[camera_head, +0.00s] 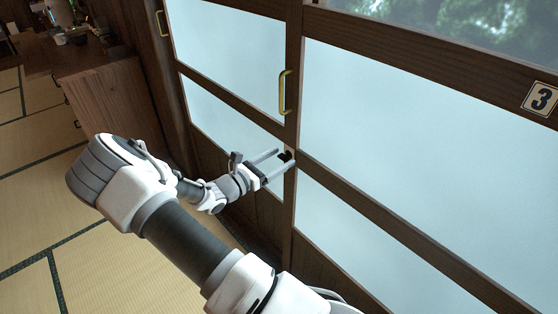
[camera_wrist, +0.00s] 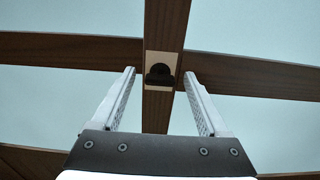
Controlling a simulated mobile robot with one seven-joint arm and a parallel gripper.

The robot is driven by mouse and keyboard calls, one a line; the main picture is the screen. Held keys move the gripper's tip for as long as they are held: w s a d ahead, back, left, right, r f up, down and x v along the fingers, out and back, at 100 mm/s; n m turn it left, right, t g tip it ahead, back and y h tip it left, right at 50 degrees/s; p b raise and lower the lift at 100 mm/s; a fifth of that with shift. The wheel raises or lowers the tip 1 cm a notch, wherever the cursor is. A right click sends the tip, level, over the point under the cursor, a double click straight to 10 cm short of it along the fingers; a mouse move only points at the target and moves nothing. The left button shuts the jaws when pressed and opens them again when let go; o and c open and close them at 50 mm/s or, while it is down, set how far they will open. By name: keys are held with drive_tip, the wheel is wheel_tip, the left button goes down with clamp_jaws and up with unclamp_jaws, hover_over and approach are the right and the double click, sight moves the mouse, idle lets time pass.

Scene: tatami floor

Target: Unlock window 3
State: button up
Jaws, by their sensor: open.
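Window 3 is the frosted sliding window with dark wood frame (camera_head: 425,88), marked by a white "3" plate (camera_head: 541,98) at the right of the head view. The lock is a small black knob on a pale plate (camera_head: 287,155), on the upright where the two panels meet. In the wrist view the lock (camera_wrist: 160,72) sits where the upright crosses a horizontal rail. My gripper (camera_wrist: 160,76) is open and empty, its two fingers pointing toward the lock, one on each side of it in the picture. I cannot tell whether they touch it.
A brass handle (camera_head: 285,92) is on the upright above the lock, and another brass handle (camera_head: 162,23) is at the far left of the window. A wooden cabinet (camera_head: 108,100) stands at the left. Tatami floor (camera_head: 30,160) is clear at the lower left.

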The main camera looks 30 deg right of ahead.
drive_tip(key=shift+d, duration=0.1)
clamp_jaws()
idle(0.4)
drive_tip(key=shift+m, duration=0.3)
drive_tip(key=m+b, duration=0.1)
drive_tip(key=m, duration=0.3)
drive_tip(key=shift+f, duration=0.1)
drive_tip(key=m+b, duration=0.1)
drive_tip(key=m, duration=0.3)
drive_tip(key=m+b, duration=0.2)
drive_tip(key=m, duration=0.3)
drive_tip(key=shift+s+f+b, duration=0.15)
drive_tip(key=shift+f+b, duration=0.05)
drive_tip(key=shift+b, duration=0.1)
drive_tip(key=shift+m+b, duration=1.15)
drive_tip(key=shift+m, duration=0.95)
drive_tip(key=shift+r, duration=0.1)
